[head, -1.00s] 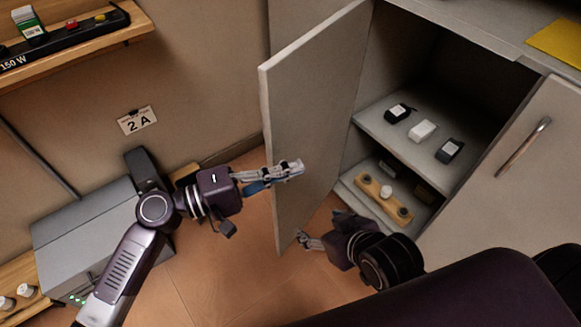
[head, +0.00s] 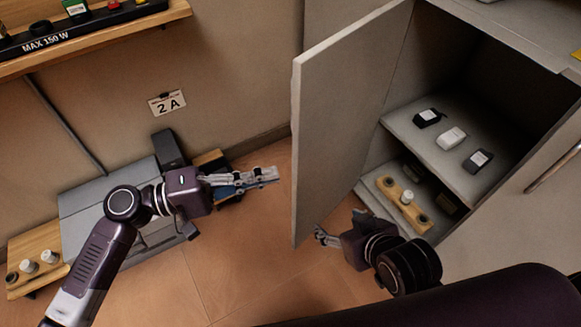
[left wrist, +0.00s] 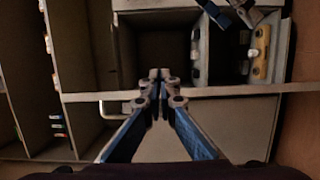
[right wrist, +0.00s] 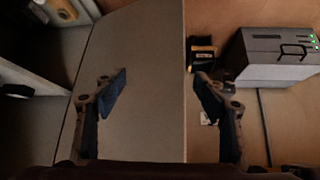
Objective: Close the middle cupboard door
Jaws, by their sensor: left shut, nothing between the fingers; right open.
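The grey cupboard door (head: 345,125) stands wide open, its free edge toward the left and its hinge side at the cupboard (head: 470,60). My left gripper (head: 277,174) is shut and empty, left of the door's free edge, with a small gap in the head view. Its closed fingertips show in the left wrist view (left wrist: 160,76). My right gripper (head: 320,237) is low near the door's bottom corner. In the right wrist view its open fingers (right wrist: 160,88) lie to either side of the door's free edge; contact cannot be told.
Small dark and white boxes (head: 451,138) stand on the upper shelf, and a wooden block with knobs (head: 405,197) is below. A closed door with a bar handle (head: 553,167) is at right. A grey box (head: 85,205) stands on the floor at left.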

